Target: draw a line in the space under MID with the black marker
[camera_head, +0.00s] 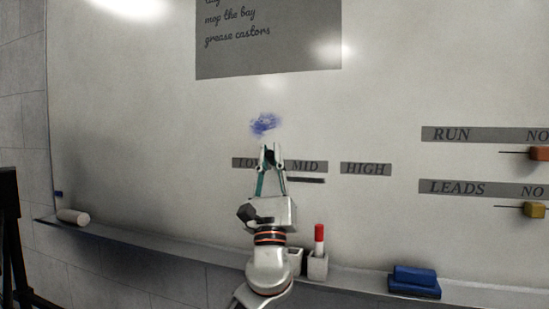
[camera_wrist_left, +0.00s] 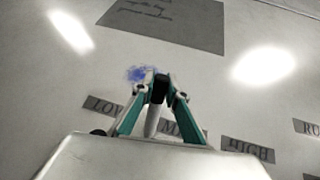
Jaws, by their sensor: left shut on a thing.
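My left gripper (camera_head: 271,153) is in front of the whiteboard, between the LOW and MID labels, its fingers closed on the black marker. In the left wrist view the marker (camera_wrist_left: 152,121) shows a pale body and a dark end between the fingertips. I cannot tell whether it touches the board. The MID label (camera_head: 305,166) is just right of the gripper, its left edge close to the fingers. A short, dark, nearly level line (camera_head: 306,180) shows just under MID. The LOW label (camera_head: 246,163) is partly hidden by the gripper. My right gripper is not in view.
A blue scribble (camera_head: 265,124) is above the gripper. The HIGH label (camera_head: 366,169) is right of MID. The tray ledge (camera_head: 355,277) below bears a holder (camera_head: 318,266) with a red-capped marker (camera_head: 319,239), a blue eraser (camera_head: 414,281) and a white roll (camera_head: 73,216).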

